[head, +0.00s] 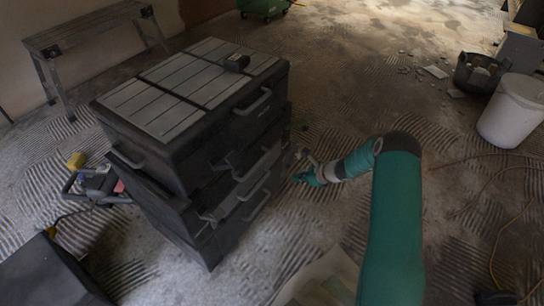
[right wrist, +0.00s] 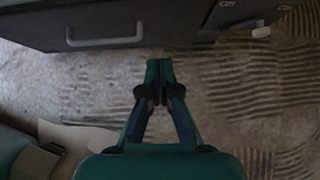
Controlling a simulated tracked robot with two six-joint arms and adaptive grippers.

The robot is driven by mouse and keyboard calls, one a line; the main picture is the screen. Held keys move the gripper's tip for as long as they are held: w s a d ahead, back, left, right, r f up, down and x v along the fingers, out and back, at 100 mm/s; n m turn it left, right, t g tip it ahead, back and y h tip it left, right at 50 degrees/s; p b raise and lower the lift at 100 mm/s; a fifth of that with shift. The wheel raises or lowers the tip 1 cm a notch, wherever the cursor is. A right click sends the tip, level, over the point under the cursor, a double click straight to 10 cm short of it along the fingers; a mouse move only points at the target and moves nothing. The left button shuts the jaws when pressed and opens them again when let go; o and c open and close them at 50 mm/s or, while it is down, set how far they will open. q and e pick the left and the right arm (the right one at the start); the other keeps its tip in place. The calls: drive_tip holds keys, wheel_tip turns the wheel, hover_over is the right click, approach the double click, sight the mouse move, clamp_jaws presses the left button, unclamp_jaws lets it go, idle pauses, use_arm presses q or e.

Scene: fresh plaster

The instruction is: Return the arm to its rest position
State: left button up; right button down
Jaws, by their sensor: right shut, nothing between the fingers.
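My right arm (head: 392,225) comes in from the bottom of the head view and bends left toward the dark tool chest (head: 180,140). My right gripper (head: 301,179) is beside the chest's drawer side, low near the floor. In the right wrist view the gripper (right wrist: 160,72) is shut and empty, its teal fingertips together over bare floor. The chest's lower edge with a grey handle (right wrist: 105,40) lies just beyond the fingertips. My left gripper is not in view.
A step bench (head: 85,30) stands at the upper left. A white bucket (head: 512,110) and a black rubble tub (head: 480,75) stand at the right. A loose cable (head: 480,200) crosses the floor at right.

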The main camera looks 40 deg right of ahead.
drive_tip(key=s+a+f+n+g, duration=0.2)
drive_tip(key=s+a+n, duration=0.15)
drive_tip(key=a, duration=0.25)
drive_tip(key=s+a+f+n+g+y, duration=0.1)
drive_tip(key=s+a+n+g, duration=0.1)
drive_tip(key=s+a+n, duration=0.3)
drive_tip(key=s+a+f+n+g, duration=0.1)
drive_tip(key=a+f+n+g, duration=0.1)
drive_tip(key=a, duration=0.5)
drive_tip(key=s+a+r+n+g, duration=0.2)
drive_tip(key=s+a+r+n, duration=0.2)
drive_tip(key=s+a+n, duration=1.3)
wheel_tip(320, 180, up, 31)
drive_tip(key=w+n+p, duration=0.2)
drive_tip(key=p, duration=2.8)
drive_tip(key=shift+w+a+n+p, duration=0.25)
drive_tip(key=shift+w+n+p, duration=0.05)
drive_tip(key=shift+n, duration=0.05)
